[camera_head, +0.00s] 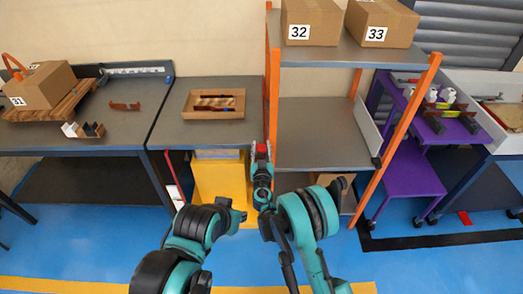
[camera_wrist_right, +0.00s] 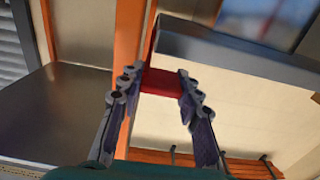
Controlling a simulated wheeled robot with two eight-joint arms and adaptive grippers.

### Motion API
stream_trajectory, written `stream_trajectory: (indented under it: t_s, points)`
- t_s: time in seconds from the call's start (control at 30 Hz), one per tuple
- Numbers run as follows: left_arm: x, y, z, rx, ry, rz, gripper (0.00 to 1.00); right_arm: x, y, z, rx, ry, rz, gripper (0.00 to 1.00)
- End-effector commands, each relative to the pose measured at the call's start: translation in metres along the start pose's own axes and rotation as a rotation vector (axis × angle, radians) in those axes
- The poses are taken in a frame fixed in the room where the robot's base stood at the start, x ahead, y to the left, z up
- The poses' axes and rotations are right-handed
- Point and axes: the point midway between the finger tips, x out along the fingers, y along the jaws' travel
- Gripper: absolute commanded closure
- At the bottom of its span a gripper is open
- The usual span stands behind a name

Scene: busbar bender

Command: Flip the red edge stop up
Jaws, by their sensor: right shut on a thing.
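In the head view the red edge stop (camera_head: 262,148) shows small at the tip of my right gripper (camera_head: 262,156), by the front left post of the rack. The fingers cover part of the stop. My left gripper (camera_head: 237,214) is low in front of the yellow bin, apart from the stop; its fingers are too small to read.
Cardboard boxes 32 (camera_head: 312,22) and 33 (camera_head: 380,24) stand on the rack's upper shelf. An orange post (camera_head: 273,90) rises close beside my right gripper. A wooden tray (camera_head: 213,104) lies on the table to the left. The middle shelf (camera_head: 320,132) is bare.

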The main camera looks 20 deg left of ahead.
Motion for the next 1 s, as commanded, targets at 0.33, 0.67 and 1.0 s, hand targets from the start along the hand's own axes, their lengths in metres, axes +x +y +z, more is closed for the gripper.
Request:
stream_trajectory:
  t_s: [0.33,0.67,1.0]
  points:
    - [-0.006,0.0,-0.004,0.0,0.0,0.0,0.74,0.001,0.0,-0.02,-0.002,0.001,-0.001,1.0]
    - [-0.006,0.0,-0.004,0.0,0.0,0.0,0.74,0.0,0.0,-0.019,-0.001,0.001,0.0,0.45]
    - [-0.006,0.0,-0.004,0.0,0.0,0.0,0.74,-0.034,-0.001,-0.018,-0.001,0.0,-0.002,0.45]
